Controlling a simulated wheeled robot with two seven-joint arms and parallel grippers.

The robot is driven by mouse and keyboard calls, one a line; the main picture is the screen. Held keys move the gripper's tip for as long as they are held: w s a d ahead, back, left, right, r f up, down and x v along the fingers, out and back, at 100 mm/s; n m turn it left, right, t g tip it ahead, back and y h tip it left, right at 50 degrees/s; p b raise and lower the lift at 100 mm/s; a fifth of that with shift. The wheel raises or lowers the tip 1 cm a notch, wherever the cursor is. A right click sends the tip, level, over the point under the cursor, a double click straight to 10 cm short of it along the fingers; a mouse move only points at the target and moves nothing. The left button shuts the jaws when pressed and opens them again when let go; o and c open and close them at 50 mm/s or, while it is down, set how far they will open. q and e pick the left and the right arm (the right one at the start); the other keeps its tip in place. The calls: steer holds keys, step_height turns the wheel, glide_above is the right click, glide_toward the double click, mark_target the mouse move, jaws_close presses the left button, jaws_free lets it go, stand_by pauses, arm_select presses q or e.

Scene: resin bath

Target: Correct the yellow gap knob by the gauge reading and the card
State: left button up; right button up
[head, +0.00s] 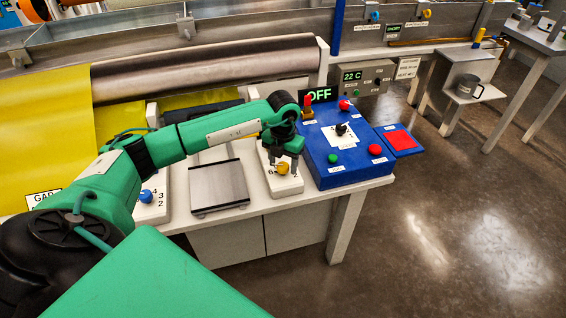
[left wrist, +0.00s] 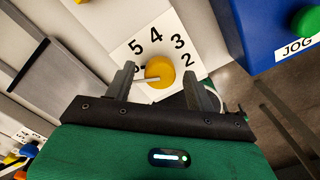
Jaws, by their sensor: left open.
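The yellow gap knob (head: 283,168) sits on a white dial plate (head: 292,186) on the bench. In the left wrist view the yellow knob (left wrist: 160,70) shows a pale pointer bar, and the dial numbers 2, 3, 4 and 5 can be read; another mark at the left is partly hidden. My left gripper (head: 284,158) is over the knob from above. In the left wrist view its two fingers (left wrist: 160,85) stand open on either side of the knob, with gaps visible. A card marked GAP (head: 43,198) shows at the far left, its lower part hidden. My right gripper does not show.
A blue control box (head: 325,160) with red and green buttons stands right of the knob. A grey plate (head: 218,187) and a blue knob (head: 146,196) lie left. A display reads 22 C (head: 352,76); a sign reads OFF (head: 319,95).

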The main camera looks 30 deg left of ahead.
mark_target(283, 165)
arm_select(q)
step_height(283, 165, up, 14)
steer(key=shift+f+b, duration=0.2)
steer(key=shift+b, duration=0.2)
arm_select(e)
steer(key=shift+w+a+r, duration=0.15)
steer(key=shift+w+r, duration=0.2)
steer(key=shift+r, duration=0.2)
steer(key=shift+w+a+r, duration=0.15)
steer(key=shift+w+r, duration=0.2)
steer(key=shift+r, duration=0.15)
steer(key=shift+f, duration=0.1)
